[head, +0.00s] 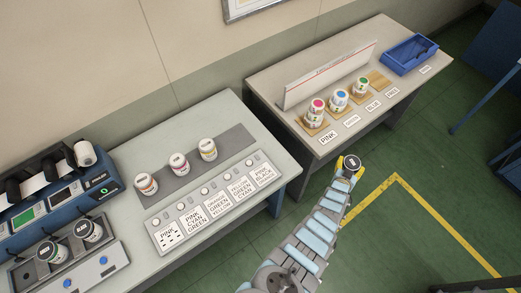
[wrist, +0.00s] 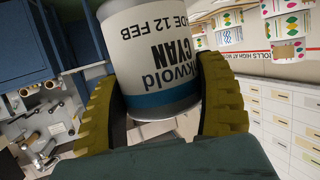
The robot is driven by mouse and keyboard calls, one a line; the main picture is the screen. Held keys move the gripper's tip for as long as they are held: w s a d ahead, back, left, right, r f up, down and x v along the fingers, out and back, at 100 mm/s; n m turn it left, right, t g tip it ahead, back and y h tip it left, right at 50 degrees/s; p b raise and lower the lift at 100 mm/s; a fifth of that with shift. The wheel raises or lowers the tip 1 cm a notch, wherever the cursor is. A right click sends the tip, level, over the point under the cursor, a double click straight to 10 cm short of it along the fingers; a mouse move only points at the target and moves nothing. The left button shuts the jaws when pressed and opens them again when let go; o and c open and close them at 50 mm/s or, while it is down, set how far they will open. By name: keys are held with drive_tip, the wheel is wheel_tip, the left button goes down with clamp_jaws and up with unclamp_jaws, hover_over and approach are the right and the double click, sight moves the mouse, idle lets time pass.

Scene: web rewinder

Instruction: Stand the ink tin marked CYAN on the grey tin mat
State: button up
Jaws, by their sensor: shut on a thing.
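The ink tin marked CYAN is white with a blue band and fills the middle of the wrist view (wrist: 165,45), its print upside down there. My gripper (wrist: 160,90) is shut on it, with a yellow ribbed finger on each side. In the head view my gripper (head: 349,165) is over the green floor, right of the near table, and the tin's dark round top (head: 352,161) shows between the fingers. The grey tin mat (head: 236,138) is a dark strip on the near table. Three white tins stand on it, and its right end is bare.
Labelled cards (head: 193,218) lie in front of the mat. A blue machine (head: 85,185) and two more tins (head: 88,231) are at left. The far table holds tins with pink, blue and green tops (head: 339,99) and a blue tray (head: 409,55).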

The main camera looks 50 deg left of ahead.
drive_tip(key=shift+a+r, duration=0.15)
drive_tip(key=shift+a, duration=0.2)
drive_tip(key=shift+s+a+r+n+y+p, duration=0.1)
drive_tip(key=shift+s+a+n+y+p, duration=0.15)
drive_tip(key=shift+a, duration=0.4)
drive_tip(key=shift+s+a+r+n+y+p, duration=0.15)
drive_tip(key=shift+s+a+y, duration=0.15)
drive_tip(key=shift+a, duration=0.3)
drive_tip(key=shift+s+a+f, duration=0.1)
drive_tip(key=shift+s+a, duration=0.05)
drive_tip(key=shift+a, duration=0.05)
drive_tip(key=shift+a, duration=0.2)
drive_tip(key=shift+s+a+g, duration=0.3)
drive_tip(key=shift+a, duration=0.1)
drive_tip(key=shift+a+r, duration=0.2)
drive_tip(key=shift+n+g+y, duration=0.3)
drive_tip(key=shift+n+y, duration=0.45)
drive_tip(key=shift+n, duration=0.05)
drive_tip(key=s+a, duration=0.2)
drive_tip(key=a, duration=0.1)
drive_tip(key=s+a+p, duration=0.1)
drive_tip(key=a, duration=0.1)
drive_tip(key=shift+a+r, duration=0.1)
drive_tip(key=shift+r, duration=0.2)
